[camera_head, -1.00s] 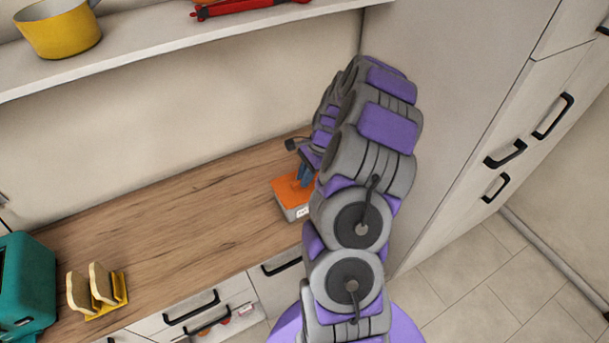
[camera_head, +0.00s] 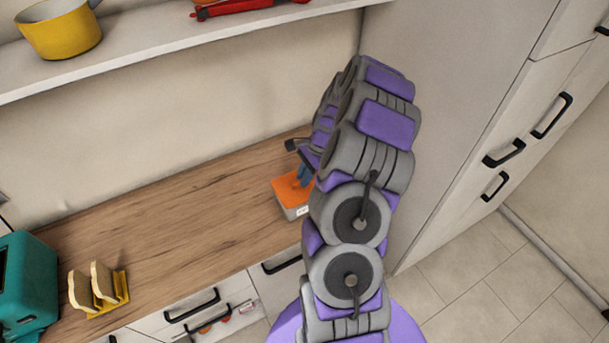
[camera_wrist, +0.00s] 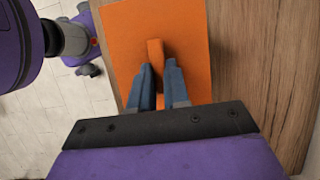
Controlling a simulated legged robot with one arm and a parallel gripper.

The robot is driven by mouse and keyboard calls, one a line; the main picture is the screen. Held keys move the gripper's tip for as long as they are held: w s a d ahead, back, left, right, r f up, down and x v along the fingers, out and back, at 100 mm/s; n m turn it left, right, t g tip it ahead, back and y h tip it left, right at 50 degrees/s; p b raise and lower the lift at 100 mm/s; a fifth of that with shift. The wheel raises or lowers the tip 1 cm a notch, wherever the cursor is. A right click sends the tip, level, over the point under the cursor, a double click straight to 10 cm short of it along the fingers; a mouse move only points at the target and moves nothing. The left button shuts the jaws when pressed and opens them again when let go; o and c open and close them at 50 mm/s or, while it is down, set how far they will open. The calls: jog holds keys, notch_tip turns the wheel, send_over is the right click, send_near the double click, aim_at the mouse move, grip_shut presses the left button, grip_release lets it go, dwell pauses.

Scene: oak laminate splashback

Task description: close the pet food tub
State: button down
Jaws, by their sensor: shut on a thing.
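The pet food tub (camera_head: 295,211) is a pale grey box with a small label, standing near the right end of the wooden counter. Its flat orange lid (camera_head: 284,190) lies over its top and looks about level. The lid also fills the upper middle of the wrist view (camera_wrist: 185,35), with a raised orange handle (camera_wrist: 155,52) at its centre. My gripper (camera_head: 304,178) is over the lid with its blue fingers pointing at it. In the wrist view my gripper (camera_wrist: 158,72) is shut on the lid's handle. My arm hides the tub's right side, and the lid's seating all round cannot be seen.
The wooden counter (camera_head: 190,215) is clear left of the tub. A toast rack (camera_head: 108,306) with bread and a teal toaster (camera_head: 28,280) stand at far left. A shelf (camera_head: 180,42) with a yellow pot (camera_head: 60,32) hangs above. A tall cabinet (camera_head: 450,110) bounds the right.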

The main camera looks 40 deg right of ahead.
jog(key=shift+f+p, duration=0.4)
jog(key=shift+p, duration=0.3)
dwell(1.1)
jog(key=c, duration=0.5)
grip_release()
jog(key=shift+c, duration=0.2)
jog(key=shift+r+p, duration=2.15)
jog(key=shift+r, duration=1.4)
grip_shut()
